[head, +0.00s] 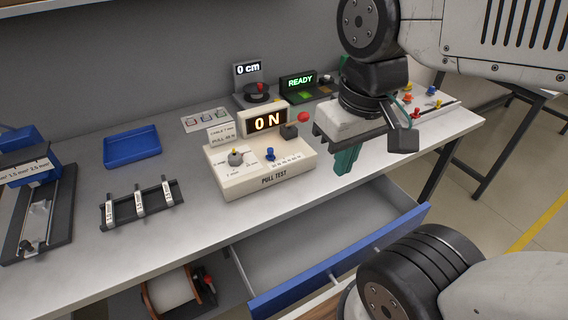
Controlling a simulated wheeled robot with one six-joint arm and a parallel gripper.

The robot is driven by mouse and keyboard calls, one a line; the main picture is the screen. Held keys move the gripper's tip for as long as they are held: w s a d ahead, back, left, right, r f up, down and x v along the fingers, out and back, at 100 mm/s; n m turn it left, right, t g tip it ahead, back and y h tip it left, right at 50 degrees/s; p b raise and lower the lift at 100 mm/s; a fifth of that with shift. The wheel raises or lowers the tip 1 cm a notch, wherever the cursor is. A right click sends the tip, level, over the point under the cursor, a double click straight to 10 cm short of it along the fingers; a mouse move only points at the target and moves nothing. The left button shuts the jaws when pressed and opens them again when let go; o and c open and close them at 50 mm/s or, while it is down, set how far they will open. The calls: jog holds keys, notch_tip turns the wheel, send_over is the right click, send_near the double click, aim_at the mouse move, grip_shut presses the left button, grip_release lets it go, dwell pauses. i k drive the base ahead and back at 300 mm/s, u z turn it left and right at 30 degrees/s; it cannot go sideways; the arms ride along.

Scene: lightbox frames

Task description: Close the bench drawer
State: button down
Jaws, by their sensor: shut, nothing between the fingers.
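The bench drawer (300,236) is pulled out from under the grey bench top. Its inside looks pale and empty where it shows. My gripper (346,160) is at the right of the bench, pointing down, above the rear right part of the drawer. Its green fingers are shut with nothing held. They are apart from the blue front panel.
The cream pull test box (262,172) stands left of my gripper. A blue tray (132,146), a black rack (141,203) and displays stand on the bench. A spool (173,291) sits below, left of the drawer. Floor shows at the right.

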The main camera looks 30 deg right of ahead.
aim_at(279, 264)
jog(key=k, duration=1)
jog(key=u, duration=0.9)
jog(key=i, duration=0.75)
jog(key=z, duration=1.05)
